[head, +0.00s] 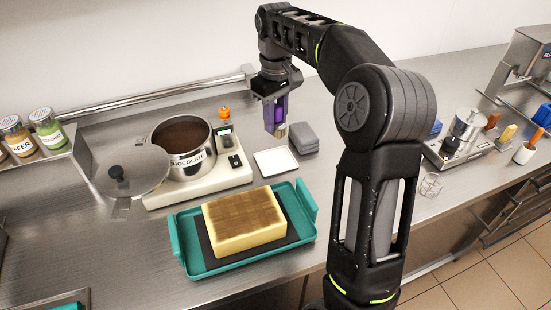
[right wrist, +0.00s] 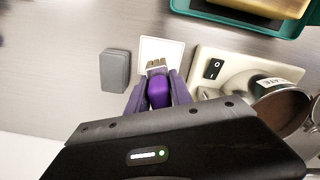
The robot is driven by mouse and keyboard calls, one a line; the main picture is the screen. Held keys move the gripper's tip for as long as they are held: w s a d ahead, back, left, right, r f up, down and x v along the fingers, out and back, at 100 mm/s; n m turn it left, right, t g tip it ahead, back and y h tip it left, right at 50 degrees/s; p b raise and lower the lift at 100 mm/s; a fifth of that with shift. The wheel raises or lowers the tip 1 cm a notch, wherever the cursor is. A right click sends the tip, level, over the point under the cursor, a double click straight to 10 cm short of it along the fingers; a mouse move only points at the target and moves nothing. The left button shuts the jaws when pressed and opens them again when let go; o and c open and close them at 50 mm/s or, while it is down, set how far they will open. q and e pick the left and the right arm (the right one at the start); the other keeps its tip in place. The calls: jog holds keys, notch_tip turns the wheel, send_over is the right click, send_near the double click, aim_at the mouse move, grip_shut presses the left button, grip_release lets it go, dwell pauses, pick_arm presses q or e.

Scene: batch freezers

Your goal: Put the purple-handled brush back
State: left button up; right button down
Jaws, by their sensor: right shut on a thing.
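My right gripper (head: 275,117) is shut on the purple-handled brush (right wrist: 159,91), which points down with its pale bristles lowest. The brush (head: 281,129) hangs over or near a white square tile (head: 276,161) on the counter. In the right wrist view the bristles overlap the edge of the white tile (right wrist: 163,48). I cannot tell whether the bristles touch anything. My left gripper is not in view.
A grey block (head: 304,138) lies right of the tile. A chocolate pot (head: 184,144) on a cream heater (head: 205,183) stands left. A teal tray (head: 308,216) with a cake block (head: 245,222) is in front. A glass (head: 431,184) stands at right.

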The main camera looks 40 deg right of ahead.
jog(key=shift+f, duration=3.1)
notch_tip(320, 180, down, 3)
jog(key=shift+s+p, duration=0.1)
jog(key=shift+p, duration=0.35)
jog(key=shift+f, duration=0.35)
jog(key=shift+f, duration=0.15)
jog(key=c, duration=1.1)
grip_release()
jog(key=shift+c, duration=0.2)
